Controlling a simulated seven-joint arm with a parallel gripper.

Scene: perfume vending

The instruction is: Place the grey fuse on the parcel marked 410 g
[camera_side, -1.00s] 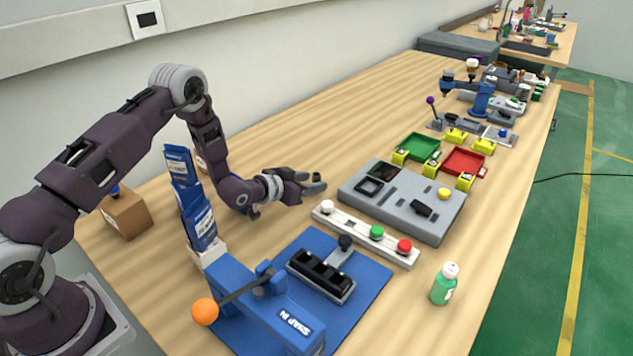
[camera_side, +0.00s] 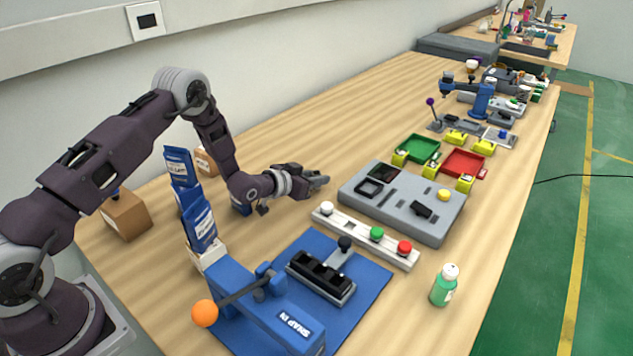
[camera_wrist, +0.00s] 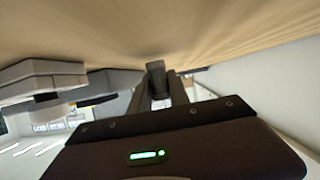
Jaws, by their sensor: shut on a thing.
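My gripper (camera_side: 318,180) is above the bare wood, left of the large grey panel, pointing right. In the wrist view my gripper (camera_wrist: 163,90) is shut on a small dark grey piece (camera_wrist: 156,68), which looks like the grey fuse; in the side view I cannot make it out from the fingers. Two brown cardboard parcels stand at the left: a larger one (camera_side: 127,216) near my arm's base and a smaller one (camera_side: 206,161) farther back, partly hidden by blue packets. I can read no weight marking on either.
Blue packets (camera_side: 199,220) stand in a stack in front of my arm. The grey panel (camera_side: 405,200), a white button strip (camera_side: 350,224), a blue press (camera_side: 270,320) and a green bottle (camera_side: 444,286) are nearby. Bare wood lies behind my gripper.

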